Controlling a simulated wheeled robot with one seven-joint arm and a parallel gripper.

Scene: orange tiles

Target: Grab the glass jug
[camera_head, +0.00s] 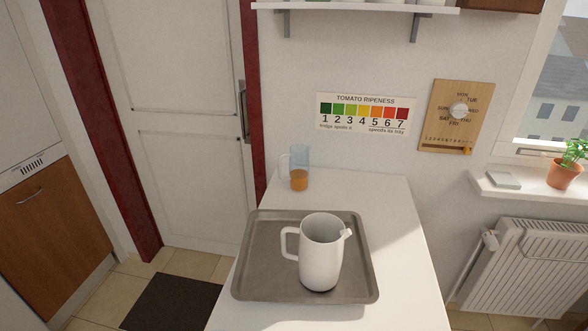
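The glass jug (299,169) stands upright at the far left corner of the white table, near the wall. It is clear and bluish, with orange liquid in its lower part and a handle on its left side. A white pitcher (321,255) stands on a grey tray (262,279) nearer to me, with its handle to the left and spout to the right. My gripper is not in view.
A shelf (355,9) hangs on the wall above. A radiator (532,268) and a potted plant (566,170) on the sill are to the right. A door (180,120) is at the left.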

